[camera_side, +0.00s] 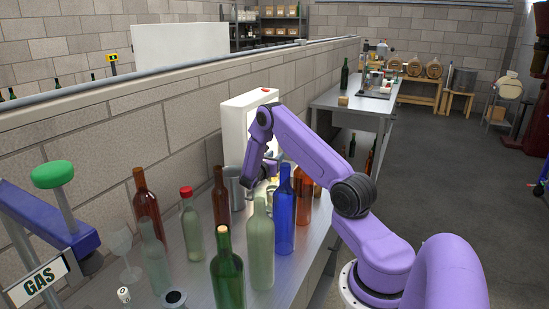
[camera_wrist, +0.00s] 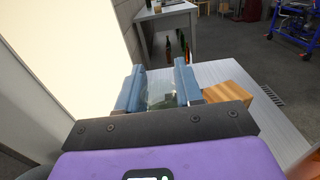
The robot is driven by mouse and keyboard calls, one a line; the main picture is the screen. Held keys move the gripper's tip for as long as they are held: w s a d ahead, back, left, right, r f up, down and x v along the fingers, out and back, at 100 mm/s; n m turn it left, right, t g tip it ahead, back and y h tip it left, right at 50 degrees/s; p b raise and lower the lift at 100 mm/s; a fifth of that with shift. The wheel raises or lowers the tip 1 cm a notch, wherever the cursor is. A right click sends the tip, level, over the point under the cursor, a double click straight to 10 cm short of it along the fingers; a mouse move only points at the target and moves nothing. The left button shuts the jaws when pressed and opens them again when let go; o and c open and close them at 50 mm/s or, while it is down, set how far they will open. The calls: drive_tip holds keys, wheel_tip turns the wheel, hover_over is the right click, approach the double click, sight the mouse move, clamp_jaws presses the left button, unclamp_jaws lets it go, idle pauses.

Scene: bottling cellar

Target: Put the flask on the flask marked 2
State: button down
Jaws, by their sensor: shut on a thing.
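My gripper (camera_wrist: 160,85) shows in the wrist view with its two blue fingers closed on a clear, glassy thing (camera_wrist: 162,92), which looks like the flask. Most of the flask's shape is hidden by the fingers and the gripper body. In the side view my gripper (camera_side: 262,182) is low behind the row of bottles, in front of the white lit box. The bottles hide its fingertips and what they hold. I cannot make out a flask marked 2 in either view; no number is readable.
Several bottles crowd the bench, including a blue one (camera_side: 284,215), a pale clear one (camera_side: 260,245) and a green one (camera_side: 227,275). A metal jug (camera_side: 234,190) and white box (camera_side: 237,125) stand close to my gripper. A wooden block (camera_wrist: 230,95) lies right of the fingers.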

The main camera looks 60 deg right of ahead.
drive_tip(key=shift+f, duration=0.1)
drive_tip(key=c, duration=0.7)
unclamp_jaws()
drive_tip(key=shift+c, duration=0.2)
drive_tip(key=shift+r, duration=0.2)
drive_tip(key=a, duration=1.2)
